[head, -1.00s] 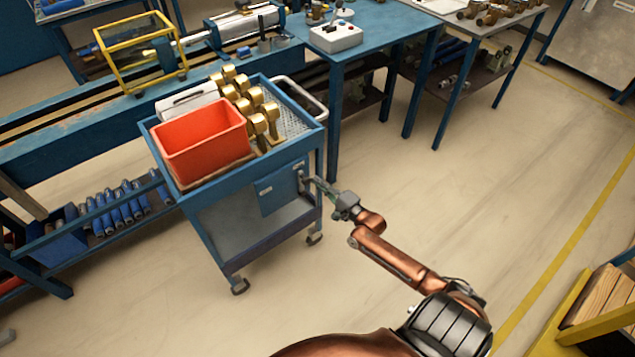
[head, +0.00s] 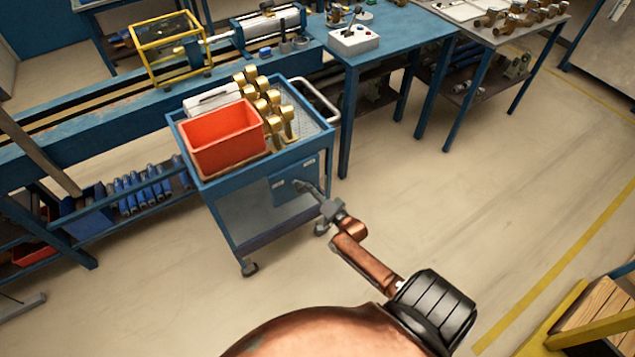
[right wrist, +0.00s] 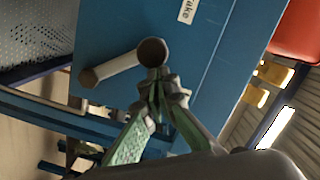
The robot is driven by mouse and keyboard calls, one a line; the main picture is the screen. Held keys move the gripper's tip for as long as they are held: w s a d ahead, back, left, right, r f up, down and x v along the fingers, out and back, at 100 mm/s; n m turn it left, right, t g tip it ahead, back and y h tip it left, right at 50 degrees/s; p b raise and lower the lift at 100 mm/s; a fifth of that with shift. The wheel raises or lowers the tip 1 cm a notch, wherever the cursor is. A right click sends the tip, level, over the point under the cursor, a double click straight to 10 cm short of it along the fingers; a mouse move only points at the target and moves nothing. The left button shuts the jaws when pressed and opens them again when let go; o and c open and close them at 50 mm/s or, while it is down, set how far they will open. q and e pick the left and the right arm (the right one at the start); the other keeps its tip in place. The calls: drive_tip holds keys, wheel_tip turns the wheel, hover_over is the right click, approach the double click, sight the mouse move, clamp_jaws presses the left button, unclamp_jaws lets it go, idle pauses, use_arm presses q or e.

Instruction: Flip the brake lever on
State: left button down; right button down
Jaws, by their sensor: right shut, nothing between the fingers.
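The brake lever (right wrist: 116,66) is a grey bar on the blue panel (right wrist: 215,75) in the right wrist view. One rounded end is dark and faces the camera; the bar runs from it to the lower left in that picture. A white label (right wrist: 188,10), partly cut off and ending in "ake", is on the panel near it. My right gripper (right wrist: 158,88) is shut and empty, its fingertips right by the dark end; I cannot tell whether they touch. In the head view my right gripper (head: 302,187) is at the cart's panel, where the lever is too small to make out.
The blue cart (head: 222,190) carries a red bin (head: 222,138) and several brass parts (head: 265,103). A blue table (head: 400,32) with a white switch box (head: 354,41) stands behind it. The floor to the right is clear up to a yellow line.

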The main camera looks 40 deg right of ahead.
sight(300, 192)
drive_tip(key=n, duration=0.1)
drive_tip(key=a+f, duration=0.1)
drive_tip(key=a+n, duration=0.1)
drive_tip(key=shift+w+a+f+n+p, duration=0.25)
drive_tip(key=shift+w+n+p, duration=0.05)
drive_tip(key=shift+p, duration=0.1)
drive_tip(key=shift+a+f, duration=0.4)
drive_tip(key=shift+a+f, duration=0.15)
wheel_tip(300, 192, up, 4)
drive_tip(key=d+p, duration=0.3)
drive_tip(key=s+a, duration=0.1)
drive_tip(key=s, duration=0.9)
drive_tip(key=shift+s+a+r, duration=0.2)
drive_tip(key=shift+s+a, duration=0.05)
drive_tip(key=shift+s, duration=0.1)
